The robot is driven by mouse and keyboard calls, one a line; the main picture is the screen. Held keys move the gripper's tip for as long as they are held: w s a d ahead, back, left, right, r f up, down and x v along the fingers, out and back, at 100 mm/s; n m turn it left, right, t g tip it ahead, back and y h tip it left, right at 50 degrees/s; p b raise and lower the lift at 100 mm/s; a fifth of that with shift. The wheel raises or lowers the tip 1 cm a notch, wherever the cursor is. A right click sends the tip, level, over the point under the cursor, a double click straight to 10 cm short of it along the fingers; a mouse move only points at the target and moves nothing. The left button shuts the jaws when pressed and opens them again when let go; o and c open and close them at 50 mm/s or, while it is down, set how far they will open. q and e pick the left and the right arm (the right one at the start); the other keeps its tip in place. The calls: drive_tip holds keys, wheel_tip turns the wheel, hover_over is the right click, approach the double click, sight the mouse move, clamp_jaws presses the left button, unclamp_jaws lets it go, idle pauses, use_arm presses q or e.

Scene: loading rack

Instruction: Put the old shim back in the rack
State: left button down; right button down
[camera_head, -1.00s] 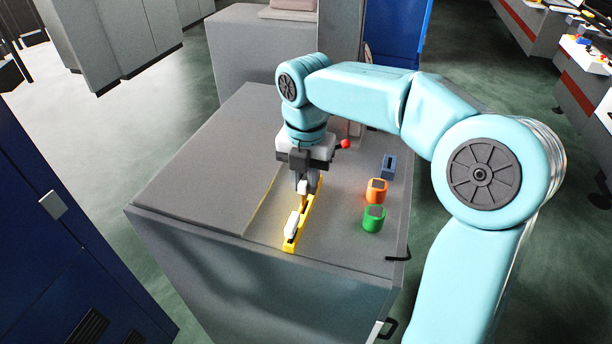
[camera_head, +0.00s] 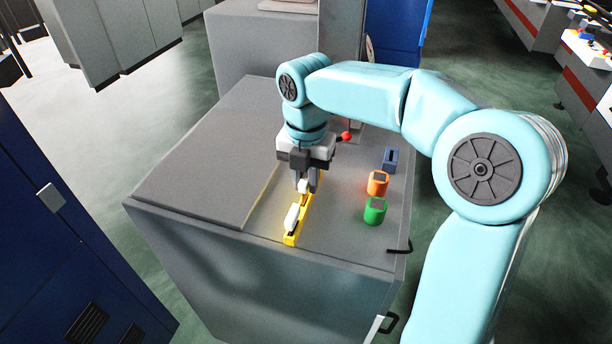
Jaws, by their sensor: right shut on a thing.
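A yellow rack (camera_head: 290,239) lies lengthwise on the grey cabinet top. A white block (camera_head: 292,217) sits in its near part. My right gripper (camera_head: 304,187) points down over the rack's middle, beyond that white block. It is shut on a small pale piece, which I take to be the shim (camera_head: 303,186); the fingers hide most of it. I cannot tell whether the piece touches the rack. My left gripper is not in view.
An orange cylinder (camera_head: 377,185), a green cylinder (camera_head: 375,212) and a blue slotted block (camera_head: 390,160) stand right of the rack. A red ball (camera_head: 346,136) shows beside the gripper. The left of the cabinet top (camera_head: 205,170) is clear. A black handle (camera_head: 400,248) is at its right edge.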

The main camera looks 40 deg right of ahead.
drive_tip(key=shift+w, duration=0.1)
drive_tip(key=shift+f, duration=0.15)
drive_tip(key=shift+f+b, duration=0.85)
drive_tip(key=shift+f, duration=0.2)
idle(0.5)
drive_tip(key=c, duration=0.9)
unclamp_jaws()
wheel_tip(320, 180, up, 16)
drive_tip(key=shift+r+p, duration=0.2)
drive_tip(key=shift+p, duration=1)
drive_tip(key=shift+f, duration=0.1)
